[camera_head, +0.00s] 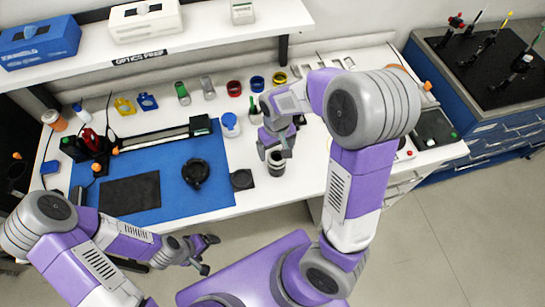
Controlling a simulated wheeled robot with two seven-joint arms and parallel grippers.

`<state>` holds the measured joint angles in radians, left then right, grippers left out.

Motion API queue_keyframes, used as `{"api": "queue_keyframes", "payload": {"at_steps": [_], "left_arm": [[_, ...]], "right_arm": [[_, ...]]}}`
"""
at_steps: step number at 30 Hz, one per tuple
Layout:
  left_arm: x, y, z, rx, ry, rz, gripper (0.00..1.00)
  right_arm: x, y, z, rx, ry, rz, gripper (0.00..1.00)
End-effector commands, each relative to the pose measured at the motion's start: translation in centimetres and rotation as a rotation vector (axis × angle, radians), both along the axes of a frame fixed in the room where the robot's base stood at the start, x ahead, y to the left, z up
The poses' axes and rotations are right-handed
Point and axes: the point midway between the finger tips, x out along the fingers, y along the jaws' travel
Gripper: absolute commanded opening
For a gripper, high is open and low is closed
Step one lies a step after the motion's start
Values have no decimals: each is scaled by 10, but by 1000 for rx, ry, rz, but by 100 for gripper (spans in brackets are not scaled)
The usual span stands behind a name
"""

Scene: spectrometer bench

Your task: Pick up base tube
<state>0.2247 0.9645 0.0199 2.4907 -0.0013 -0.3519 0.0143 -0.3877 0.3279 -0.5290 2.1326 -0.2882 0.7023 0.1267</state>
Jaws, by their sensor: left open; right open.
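A short dark cylinder with a pale band (271,168), which looks like the base tube, stands upright on the white bench, right of the blue mat. My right gripper (275,151) points down at it with open fingers. The fingers hide the top of the cylinder, and I cannot tell whether they touch it. My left gripper (210,254) is open and empty, in front of the bench edge and far from the cylinder.
The blue mat (214,170) bears a black round part (195,173) and a dark flat pad (131,193). A small black square (242,179) lies left of the cylinder. A blue-lidded jar (230,125) and colored rings stand behind. A shelf (225,28) overhangs the back.

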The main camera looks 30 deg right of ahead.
Motion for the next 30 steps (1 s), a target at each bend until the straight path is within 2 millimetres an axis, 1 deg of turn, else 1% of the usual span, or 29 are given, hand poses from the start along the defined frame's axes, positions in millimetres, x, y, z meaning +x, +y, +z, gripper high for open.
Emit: {"api": "queue_keyframes", "payload": {"at_steps": [1,5,10,12,16,22,23,30], "left_arm": [[0,0,-2,0,0,0,85],[0,0,-5,0,0,0,85],[0,0,-10,0,0,0,85],[0,0,-12,0,0,0,85],[0,0,-13,0,0,0,85],[0,0,-13,0,0,0,85],[0,0,-13,0,0,0,85],[0,0,-13,0,0,0,85]], "right_arm": [[-1,0,-8,-1,4,0,90],[-3,1,-22,0,4,0,90],[-11,4,-48,-1,6,0,90],[-10,4,-57,-1,4,-1,90],[-9,4,-66,0,2,-1,90],[-9,4,-65,1,1,-1,90],[-9,4,-65,1,1,0,89],[-9,4,-65,1,1,0,52]]}}
